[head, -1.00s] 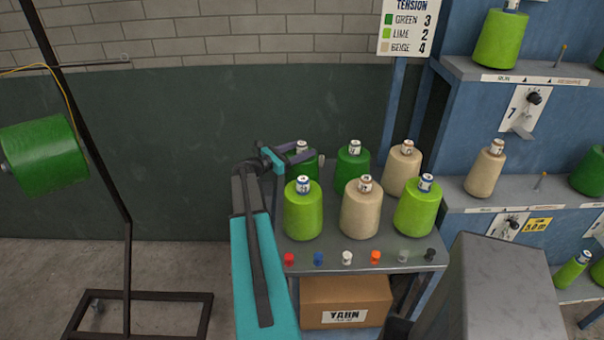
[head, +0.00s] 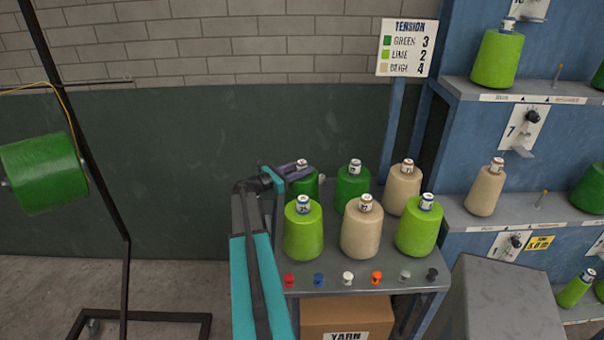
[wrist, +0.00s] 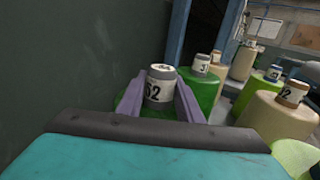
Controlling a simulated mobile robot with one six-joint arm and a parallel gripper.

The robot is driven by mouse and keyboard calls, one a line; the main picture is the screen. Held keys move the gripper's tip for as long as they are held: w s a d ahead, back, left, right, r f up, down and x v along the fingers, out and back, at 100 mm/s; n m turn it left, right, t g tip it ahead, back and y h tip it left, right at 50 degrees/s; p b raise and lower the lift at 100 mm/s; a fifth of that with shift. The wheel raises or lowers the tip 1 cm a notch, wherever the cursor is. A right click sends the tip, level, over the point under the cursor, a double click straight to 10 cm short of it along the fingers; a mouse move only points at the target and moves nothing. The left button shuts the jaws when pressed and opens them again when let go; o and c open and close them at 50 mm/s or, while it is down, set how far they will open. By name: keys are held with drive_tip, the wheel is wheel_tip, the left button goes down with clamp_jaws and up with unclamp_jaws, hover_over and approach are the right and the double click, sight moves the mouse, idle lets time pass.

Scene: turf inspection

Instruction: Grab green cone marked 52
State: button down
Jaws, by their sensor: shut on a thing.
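A green cone (head: 308,188) stands at the back left of the grey table, partly hidden by my gripper and the lime cone in front of it. In the wrist view its white-labelled top (wrist: 160,86) sits between my purple fingers. The label ends in 2; the first digit looks like 5 or 6. My gripper (head: 298,171) is shut on this cone near its top. The cone looks upright and seems to be still on the table. A second green cone (head: 352,188) stands just to its right, its label too small to read.
Lime cones (head: 303,235) and beige cones (head: 361,235) stand close by on the table (head: 330,282). Several coloured pegs line its front edge. A blue shelf rack (head: 455,175) stands at right. A dark green wall (head: 150,170) lies behind; the floor at left is mostly clear.

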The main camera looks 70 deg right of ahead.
drive_tip(key=shift+r+b, duration=1.5)
drive_tip(key=shift+r, duration=3.6)
